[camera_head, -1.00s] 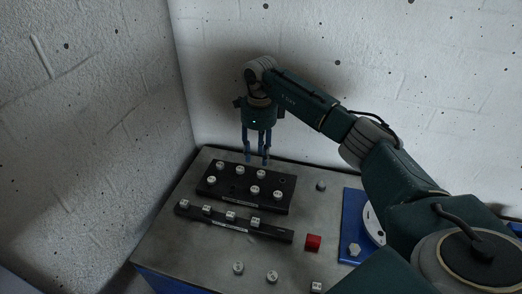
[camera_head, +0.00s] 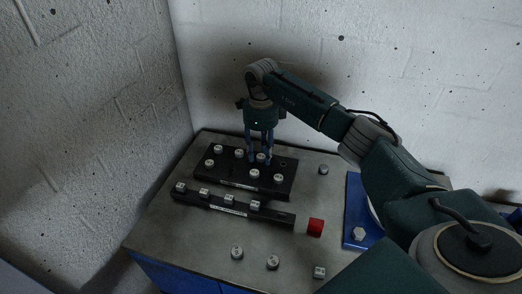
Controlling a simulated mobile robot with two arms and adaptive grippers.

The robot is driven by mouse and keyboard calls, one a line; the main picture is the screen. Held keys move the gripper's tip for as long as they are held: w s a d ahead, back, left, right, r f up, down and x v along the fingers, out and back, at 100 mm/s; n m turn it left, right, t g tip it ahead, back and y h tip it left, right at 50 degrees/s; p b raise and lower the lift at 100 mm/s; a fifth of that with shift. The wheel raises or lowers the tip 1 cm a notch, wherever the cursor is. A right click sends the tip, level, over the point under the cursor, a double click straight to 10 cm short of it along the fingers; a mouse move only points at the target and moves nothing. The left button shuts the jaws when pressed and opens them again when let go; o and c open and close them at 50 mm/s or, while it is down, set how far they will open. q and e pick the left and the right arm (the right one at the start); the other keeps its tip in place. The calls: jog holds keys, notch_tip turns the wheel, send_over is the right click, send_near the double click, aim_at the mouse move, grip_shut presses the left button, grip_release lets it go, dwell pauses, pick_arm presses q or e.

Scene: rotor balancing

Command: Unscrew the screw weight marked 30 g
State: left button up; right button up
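Several small pale screw weights stand in a black block at the back of the bench; one (camera_head: 254,174) is in its front row and another (camera_head: 239,153) in its back row. Their markings are too small to read, so I cannot tell which is 30 g. My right gripper (camera_head: 260,159) points down over the back row, its two blue fingers apart. One weight (camera_head: 261,157) shows between the fingertips; I see no clear contact. My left gripper is not in view.
A black rail (camera_head: 274,216) with several weights lies in front of the block (camera_head: 286,164). A red cube (camera_head: 315,227) is at its right end. Loose weights (camera_head: 237,253) lie near the front. A blue plate (camera_head: 355,211) is at right. Walls stand behind and left.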

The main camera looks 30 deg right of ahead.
grip_shut()
jog(key=n+b, duration=0.1)
jog(key=n, duration=0.2)
jog(key=shift+d, duration=0.1)
jog(key=n+b, duration=0.1)
jog(key=n, duration=0.2)
jog(key=shift+n, duration=0.4)
jog(key=n, duration=0.3)
jog(key=shift+n, duration=0.3)
jog(key=n+b, duration=0.1)
jog(key=n, duration=0.2)
jog(key=shift+n, duration=0.3)
jog(key=n, duration=0.4)
jog(key=shift+r, duration=0.1)
